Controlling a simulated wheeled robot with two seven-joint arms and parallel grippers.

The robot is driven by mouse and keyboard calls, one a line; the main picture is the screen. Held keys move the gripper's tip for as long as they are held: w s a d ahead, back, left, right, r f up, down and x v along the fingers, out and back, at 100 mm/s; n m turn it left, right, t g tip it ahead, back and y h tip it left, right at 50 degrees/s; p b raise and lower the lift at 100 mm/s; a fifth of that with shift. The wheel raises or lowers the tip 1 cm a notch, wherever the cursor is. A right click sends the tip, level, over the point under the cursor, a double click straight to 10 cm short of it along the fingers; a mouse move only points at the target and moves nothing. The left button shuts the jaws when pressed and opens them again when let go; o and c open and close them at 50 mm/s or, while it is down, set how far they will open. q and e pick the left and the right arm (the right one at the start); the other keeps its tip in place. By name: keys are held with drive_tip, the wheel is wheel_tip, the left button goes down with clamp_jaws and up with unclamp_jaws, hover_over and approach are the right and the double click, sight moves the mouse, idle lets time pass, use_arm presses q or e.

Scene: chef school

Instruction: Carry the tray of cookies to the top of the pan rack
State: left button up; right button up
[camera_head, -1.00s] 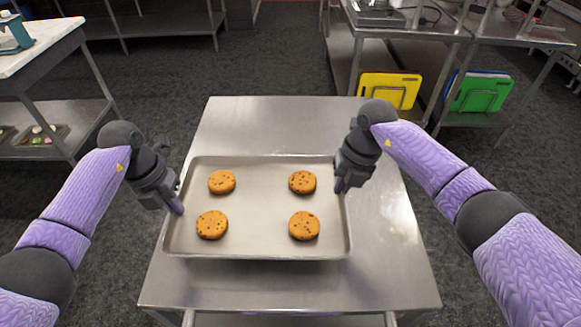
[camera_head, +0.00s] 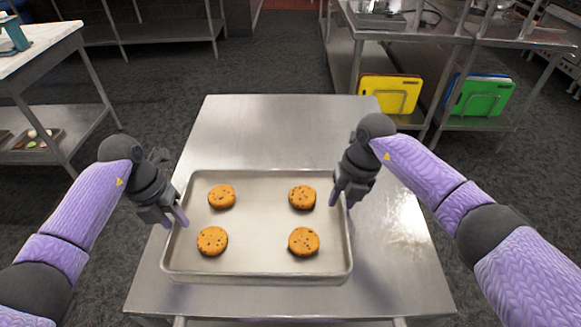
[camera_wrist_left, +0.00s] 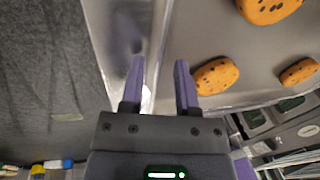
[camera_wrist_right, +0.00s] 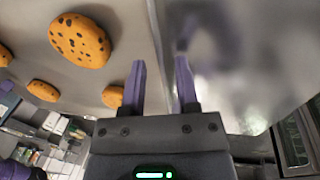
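The tray (camera_head: 268,261) is a shallow metal sheet pan over the front half of a steel table. Whether it rests fully on the tabletop is hard to tell. Several chocolate-chip cookies (camera_head: 303,241) lie on it, spaced apart. My left gripper (camera_head: 172,218) is at the tray's left rim. In the left wrist view its fingers (camera_wrist_left: 160,75) are apart, with the rim running between them. My right gripper (camera_head: 342,199) is at the right rim. In the right wrist view its fingers (camera_wrist_right: 161,75) are apart too, the rim passing between them. The pan rack is not clearly identifiable.
The steel table (camera_head: 265,130) is bare behind and right of the tray. Grey floor (camera_head: 275,60) lies open beyond it. A white-topped table (camera_head: 38,45) stands at left. A steel table at back right holds yellow (camera_head: 393,94) and green (camera_head: 482,96) boards below.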

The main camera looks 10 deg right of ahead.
drive_tip(key=shift+r, duration=0.1)
use_arm(q)
drive_tip(key=v, duration=1.1)
drive_tip(key=shift+r, duration=0.4)
use_arm(e)
wheel_tip(320, 180, up, 12)
drive_tip(key=d, duration=0.2)
drive_tip(key=shift+d+f, duration=0.15)
drive_tip(key=shift+f, duration=0.05)
use_arm(q)
drive_tip(key=shift+a, duration=0.1)
